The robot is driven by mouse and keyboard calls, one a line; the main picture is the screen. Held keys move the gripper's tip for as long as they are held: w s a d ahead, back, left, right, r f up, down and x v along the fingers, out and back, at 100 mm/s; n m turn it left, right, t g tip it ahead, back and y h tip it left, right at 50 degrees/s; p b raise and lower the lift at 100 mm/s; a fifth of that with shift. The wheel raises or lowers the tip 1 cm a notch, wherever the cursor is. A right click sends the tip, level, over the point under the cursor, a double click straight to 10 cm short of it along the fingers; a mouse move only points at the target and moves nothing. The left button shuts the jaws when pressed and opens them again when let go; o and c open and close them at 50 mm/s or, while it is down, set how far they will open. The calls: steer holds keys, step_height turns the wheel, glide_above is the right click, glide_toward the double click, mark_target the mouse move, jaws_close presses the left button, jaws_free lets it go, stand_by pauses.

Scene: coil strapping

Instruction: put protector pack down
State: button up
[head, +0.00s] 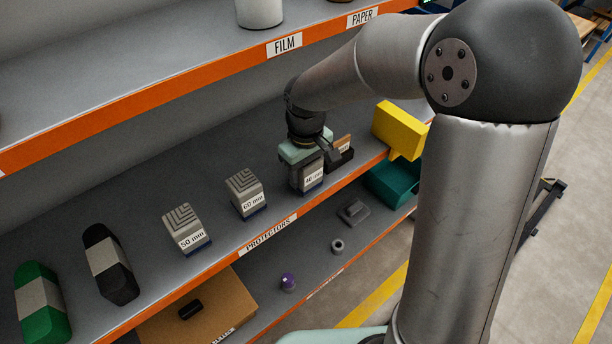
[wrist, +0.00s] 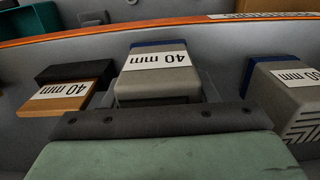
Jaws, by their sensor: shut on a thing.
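A grey protector pack (head: 312,181) with a white 40 mm label and a blue base is at the right end of the row of packs on the PROTECTORS shelf. My gripper (head: 308,155) is shut on it from above. The pack looks upright, on or just above the shelf; I cannot tell whether it touches. In the wrist view the pack (wrist: 160,75) shows beyond the gripper's green and dark body, which hides its near part and the fingertips.
The 60 mm pack (head: 245,193) and 50 mm pack (head: 185,228) stand to the left. A brown-and-black block (wrist: 70,93), also labelled 40 mm, is close on the other side. The orange shelf edge (head: 225,261) runs in front.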

steer(key=shift+r, duration=0.1)
steer(key=shift+f, duration=0.25)
steer(key=o, duration=1.1)
step_height(320, 180, up, 12)
steer(key=shift+r, duration=0.25)
steer(key=s+d+f+m, duration=0.3)
steer(key=s+d, duration=0.3)
steer(key=s, duration=0.3)
steer(key=s+d+f+m, duration=0.4)
steer(key=s+d, duration=0.2)
steer(key=s, duration=0.4)
steer(key=shift+s+d, duration=0.2)
steer(key=shift+d, duration=0.05)
